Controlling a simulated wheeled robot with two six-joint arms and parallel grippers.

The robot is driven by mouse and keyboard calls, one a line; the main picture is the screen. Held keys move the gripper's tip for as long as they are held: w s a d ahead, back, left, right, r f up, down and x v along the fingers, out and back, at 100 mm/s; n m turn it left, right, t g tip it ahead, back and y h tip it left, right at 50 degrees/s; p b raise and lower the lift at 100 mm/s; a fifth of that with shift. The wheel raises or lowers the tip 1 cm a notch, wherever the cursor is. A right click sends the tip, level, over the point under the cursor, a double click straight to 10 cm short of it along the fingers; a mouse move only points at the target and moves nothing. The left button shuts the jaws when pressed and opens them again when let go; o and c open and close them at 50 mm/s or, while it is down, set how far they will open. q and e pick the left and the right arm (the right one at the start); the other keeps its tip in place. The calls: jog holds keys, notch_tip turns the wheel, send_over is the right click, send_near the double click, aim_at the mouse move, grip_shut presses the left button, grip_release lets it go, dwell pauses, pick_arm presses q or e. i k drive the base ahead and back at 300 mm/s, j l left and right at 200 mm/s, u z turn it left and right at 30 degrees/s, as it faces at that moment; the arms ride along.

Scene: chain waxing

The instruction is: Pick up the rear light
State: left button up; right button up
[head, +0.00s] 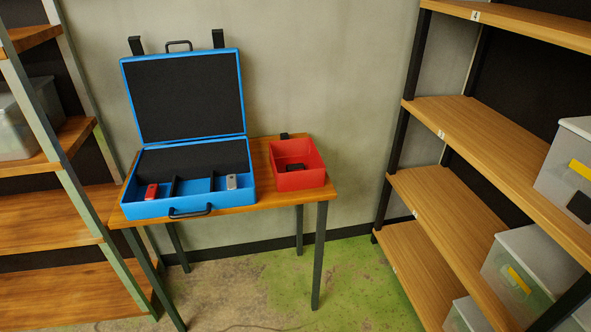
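A small red object (152,191), which looks like the rear light, sits in the left front compartment of the open blue case (190,205). A small silver-grey object (232,182) sits in the right front compartment. The case stands on a wooden table (262,192) with its lid raised at the back. Neither of my grippers shows in the head view.
A red open box (298,180) with a dark item (296,169) inside stands on the table, right of the case. Shelving stands on the left (50,225) and right (470,130), with clear bins (530,265) on the right. The floor before the table is mostly clear.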

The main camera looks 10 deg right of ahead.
aim_at(297, 167)
jog(key=i+j+z, duration=0.15)
jog(key=z, duration=0.2)
jog(key=i+j+z, duration=0.6)
jog(key=z, duration=0.15)
